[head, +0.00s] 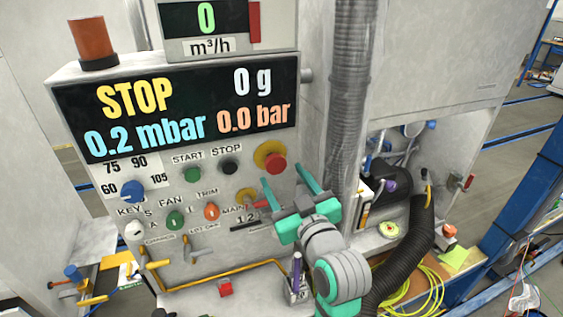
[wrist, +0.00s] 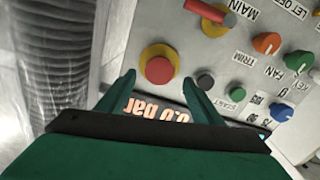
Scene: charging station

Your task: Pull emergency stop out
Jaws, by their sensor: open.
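The emergency stop is a red mushroom button (head: 275,163) on a yellow collar (head: 262,150), at the right of the control panel under the display. In the wrist view the red button (wrist: 159,70) shows just beyond my fingertips, slightly left of the middle between them. My gripper (head: 288,180) is open and empty. Its two green fingers point at the panel, just below and in front of the button in the head view. In the wrist view my gripper (wrist: 160,80) has one finger at each side of the button, apart from it as far as I can tell.
Black STOP (head: 229,166) and green START (head: 192,174) buttons sit left of the emergency stop. A red-handled main switch (head: 252,203) on yellow is below it. A grey ribbed hose (head: 349,90) runs vertically at the right. Knobs and a yellow pipe (head: 220,276) lie lower left.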

